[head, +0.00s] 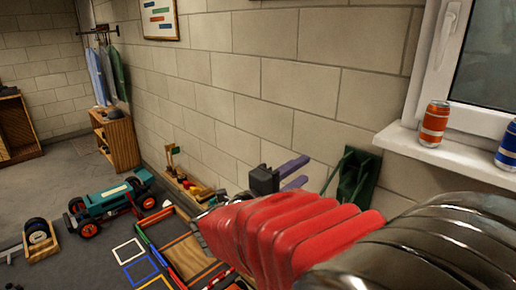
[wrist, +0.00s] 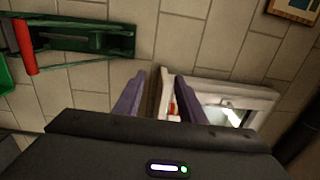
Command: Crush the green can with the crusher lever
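My gripper (head: 303,170) is raised in front of the block wall, its two purple fingers apart with nothing visible between them. The fingers also show open in the wrist view (wrist: 160,85). The green crusher (head: 356,178) is mounted on the wall, right of my gripper in the head view. In the wrist view the crusher (wrist: 90,40) is at the upper left, with its red lever handle (wrist: 24,46) at the far left. I cannot make out a green can in either view. A green edge (wrist: 5,78) at the wrist view's left border cannot be identified.
An orange can (head: 433,122) and a blue can (head: 507,147) stand on the white windowsill (head: 450,158). A teal toy car (head: 110,200), small shelves (head: 118,140) and coloured frames (head: 132,250) are on the floor at left.

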